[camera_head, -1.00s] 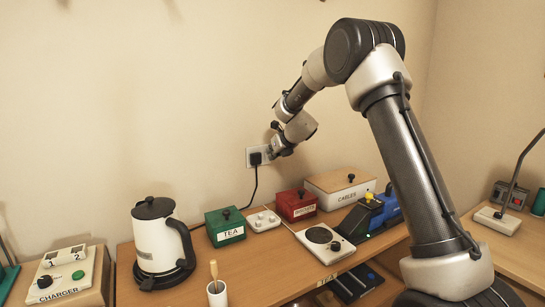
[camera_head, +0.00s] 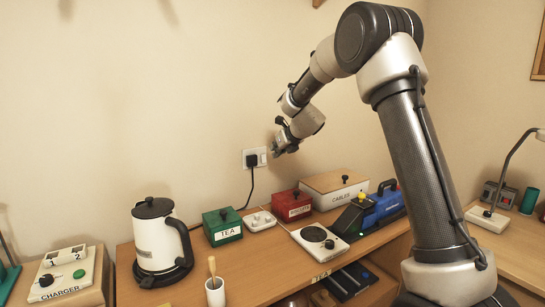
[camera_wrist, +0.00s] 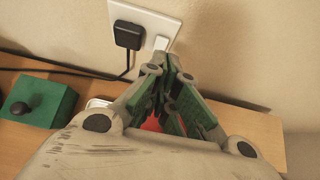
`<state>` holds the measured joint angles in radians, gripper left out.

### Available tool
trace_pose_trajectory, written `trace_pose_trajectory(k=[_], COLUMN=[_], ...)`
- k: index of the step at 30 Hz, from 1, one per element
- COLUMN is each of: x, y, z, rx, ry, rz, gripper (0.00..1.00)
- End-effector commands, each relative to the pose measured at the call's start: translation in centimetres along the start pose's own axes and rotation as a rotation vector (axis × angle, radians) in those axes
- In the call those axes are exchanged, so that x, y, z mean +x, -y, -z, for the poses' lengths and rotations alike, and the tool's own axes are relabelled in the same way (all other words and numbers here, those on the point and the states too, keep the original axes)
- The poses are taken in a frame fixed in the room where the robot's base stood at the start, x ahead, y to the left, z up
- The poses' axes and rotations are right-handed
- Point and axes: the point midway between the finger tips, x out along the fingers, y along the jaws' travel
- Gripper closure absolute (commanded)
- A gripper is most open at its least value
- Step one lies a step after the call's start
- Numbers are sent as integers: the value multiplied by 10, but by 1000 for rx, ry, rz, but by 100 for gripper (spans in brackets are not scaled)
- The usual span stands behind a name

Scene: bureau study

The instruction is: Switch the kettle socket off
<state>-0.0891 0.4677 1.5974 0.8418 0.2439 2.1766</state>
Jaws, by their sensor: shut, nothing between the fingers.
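The kettle socket (camera_head: 262,153) is a white wall plate above the desk, with a black plug (camera_head: 252,160) in its left part and a cord hanging down. In the wrist view the socket (camera_wrist: 169,24) is at top centre, with the plug (camera_wrist: 128,36) at its left and a white rocker switch (camera_wrist: 161,43) at its right. My gripper (camera_head: 276,151) is shut and empty, just right of the socket. In the wrist view the fingertips (camera_wrist: 169,58) are just below the switch; I cannot tell whether they touch it. The white kettle (camera_head: 157,240) stands on the desk at left.
Below the socket on the desk (camera_head: 262,275) are a green TEA box (camera_head: 222,227), a white multi-socket block (camera_head: 259,221), a red box (camera_head: 291,206) and a CABLES box (camera_head: 333,191). A hot plate (camera_head: 318,242) and a blue case (camera_head: 385,208) stand to the right.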

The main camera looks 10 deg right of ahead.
Motion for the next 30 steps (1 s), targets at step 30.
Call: trace_pose_trajectory(k=[30], x=[-60], y=[-6], z=[-11], rx=[-270], ry=[-24], rz=[-30], gripper=[100])
